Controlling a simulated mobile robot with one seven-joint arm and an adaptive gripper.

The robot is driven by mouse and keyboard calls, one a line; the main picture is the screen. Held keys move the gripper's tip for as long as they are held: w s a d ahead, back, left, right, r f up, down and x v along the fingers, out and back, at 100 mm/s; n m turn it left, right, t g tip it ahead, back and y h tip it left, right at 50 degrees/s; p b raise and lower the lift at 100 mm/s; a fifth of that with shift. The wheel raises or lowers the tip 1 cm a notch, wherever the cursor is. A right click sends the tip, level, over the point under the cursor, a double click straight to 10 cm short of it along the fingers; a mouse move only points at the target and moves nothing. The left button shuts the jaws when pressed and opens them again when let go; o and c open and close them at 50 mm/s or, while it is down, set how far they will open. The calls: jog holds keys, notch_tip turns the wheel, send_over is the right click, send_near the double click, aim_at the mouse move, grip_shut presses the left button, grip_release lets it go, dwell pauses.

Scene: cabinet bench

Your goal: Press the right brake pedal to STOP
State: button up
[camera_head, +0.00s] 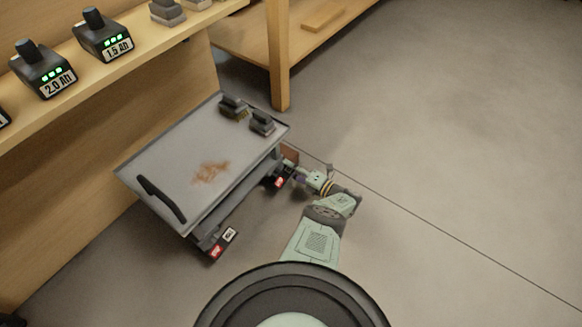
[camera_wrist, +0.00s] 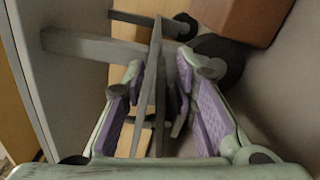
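A grey cart (camera_head: 170,150) stands low on the floor at left centre. A dark pedal with a red label (camera_head: 279,182) juts from its right end, the lettering too small to read. Another pedal (camera_head: 216,250), with red and white labels, is at the near-left end. My gripper (camera_head: 297,172) is low beside the right-end pedal, and I cannot tell whether they touch. In the wrist view my gripper (camera_wrist: 158,75) has its purple-padded fingers apart, with thin grey bars (camera_wrist: 153,85) showing between them. No red label shows there.
The cart top carries a black handle (camera_head: 162,198), a rusty stain and two dark blocks (camera_head: 248,114). A dark wheel (camera_wrist: 220,62) and a red-brown block (camera_wrist: 240,15) lie close to the fingers. A wooden shelf holds batteries (camera_head: 44,70). Open floor (camera_head: 450,170) lies right.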

jog(key=v, duration=1.2)
dwell(0.5)
